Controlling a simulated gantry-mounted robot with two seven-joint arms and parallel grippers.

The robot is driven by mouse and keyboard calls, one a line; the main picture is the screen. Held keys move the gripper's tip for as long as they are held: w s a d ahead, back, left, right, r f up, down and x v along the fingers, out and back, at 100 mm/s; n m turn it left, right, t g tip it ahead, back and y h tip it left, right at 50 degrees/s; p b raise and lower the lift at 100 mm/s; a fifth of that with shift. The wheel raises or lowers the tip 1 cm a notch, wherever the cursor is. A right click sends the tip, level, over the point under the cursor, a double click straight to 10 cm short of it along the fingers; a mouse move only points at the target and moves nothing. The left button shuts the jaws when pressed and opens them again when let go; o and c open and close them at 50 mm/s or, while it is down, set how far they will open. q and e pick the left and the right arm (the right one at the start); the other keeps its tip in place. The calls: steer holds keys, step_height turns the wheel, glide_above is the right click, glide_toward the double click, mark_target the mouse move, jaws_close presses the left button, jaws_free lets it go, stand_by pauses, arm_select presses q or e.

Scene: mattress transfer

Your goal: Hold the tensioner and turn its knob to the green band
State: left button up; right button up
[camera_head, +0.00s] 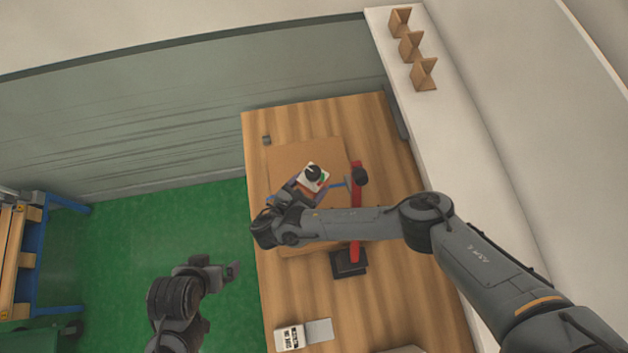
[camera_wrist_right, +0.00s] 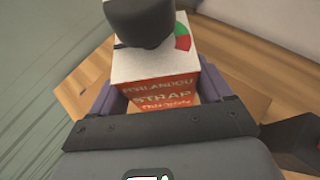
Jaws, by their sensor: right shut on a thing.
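The tensioner (camera_head: 322,179) is a small box with a white top and an orange-red front, above the brown board on the table. In the right wrist view the tensioner (camera_wrist_right: 155,92) shows printing with the word STRAP. Its dark knob (camera_wrist_right: 140,22) stands on top, partly cut off by the frame; green and red bands (camera_wrist_right: 183,38) show to its right. I cannot tell where the knob points. My right gripper (camera_head: 308,191) is shut on the tensioner, purple fingers at its sides. My left gripper (camera_head: 222,270) is apart from it, over the green floor left of the table; its opening is unclear.
The wooden table (camera_head: 310,300) carries a brown board (camera_head: 305,155) and a red bar stand (camera_head: 355,225) close to the right of the tensioner. A white box (camera_head: 289,338) lies near the front. Wooden brackets (camera_head: 410,45) sit on the white ledge. A blue-framed rack (camera_head: 35,255) stands left.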

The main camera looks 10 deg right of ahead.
mark_target(298, 184)
steer(key=shift+w+a+b, duration=0.45)
steer(key=shift+a+b, duration=0.05)
steer(key=shift+a, duration=0.25)
steer(key=shift+w+a+b, duration=0.4)
steer(key=shift+a+b, duration=0.1)
steer(key=shift+a, duration=0.2)
steer(key=shift+w+a+b, duration=0.4)
steer(key=shift+a+b, duration=0.25)
steer(key=shift+a, duration=0.1)
steer(key=shift+w+a+b, duration=0.4)
steer(key=shift+a+b, duration=0.2)
steer(key=shift+a, duration=0.15)
steer(key=shift+f, duration=0.1)
steer(key=shift+f+b, duration=0.4)
steer(key=shift+f+b, duration=0.5)
steer(key=shift+f, duration=0.15)
steer(key=shift+f+b, duration=0.75)
steer(key=shift+f, duration=0.25)
